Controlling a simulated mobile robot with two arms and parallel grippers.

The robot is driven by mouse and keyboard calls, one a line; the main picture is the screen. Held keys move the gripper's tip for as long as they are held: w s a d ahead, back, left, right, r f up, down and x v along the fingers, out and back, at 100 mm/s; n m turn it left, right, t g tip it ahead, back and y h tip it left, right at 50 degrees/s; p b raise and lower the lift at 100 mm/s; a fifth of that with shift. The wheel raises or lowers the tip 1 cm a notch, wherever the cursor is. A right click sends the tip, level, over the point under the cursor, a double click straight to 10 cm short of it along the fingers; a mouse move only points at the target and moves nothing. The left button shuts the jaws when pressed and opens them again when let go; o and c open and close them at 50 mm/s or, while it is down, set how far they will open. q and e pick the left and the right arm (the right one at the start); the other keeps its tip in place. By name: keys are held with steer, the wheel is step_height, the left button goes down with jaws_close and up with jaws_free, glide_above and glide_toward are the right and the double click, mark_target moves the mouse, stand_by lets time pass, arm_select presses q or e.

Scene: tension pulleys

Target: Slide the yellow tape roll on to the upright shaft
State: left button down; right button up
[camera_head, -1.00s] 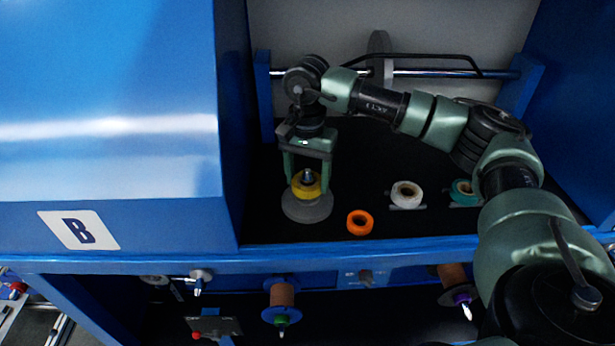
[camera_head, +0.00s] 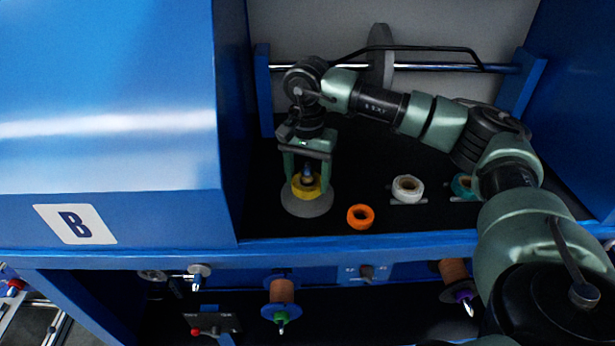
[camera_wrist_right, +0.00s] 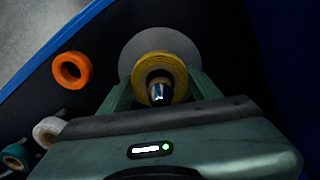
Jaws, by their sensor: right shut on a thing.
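The yellow tape roll (camera_head: 306,188) is around the upright shaft (camera_head: 308,170), low down near the round grey base (camera_head: 304,208). The shaft's tip stands up through the roll's hole. My right gripper (camera_head: 306,182) comes from above, its two fingers on either side of the roll, shut on it. In the right wrist view the yellow roll (camera_wrist_right: 160,71) shows between the fingers, with the shaft's shiny tip (camera_wrist_right: 157,92) inside its hole and the grey base (camera_wrist_right: 137,50) behind. Whether the roll touches the base is hard to tell. My left gripper is not in view.
An orange roll (camera_head: 360,217) lies right of the base. A white roll (camera_head: 407,188) and a teal roll (camera_head: 463,186) sit farther right on the black shelf. A blue wall panel (camera_head: 232,130) stands close on the left. A horizontal bar (camera_head: 440,68) runs along the back.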

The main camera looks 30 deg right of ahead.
mark_target(307, 164)
steer(key=shift+f, duration=0.2)
steer(key=o, duration=1.5)
step_height(307, 164, up, 8)
steer(key=shift+f+b, duration=0.1)
steer(key=shift+b, duration=0.35)
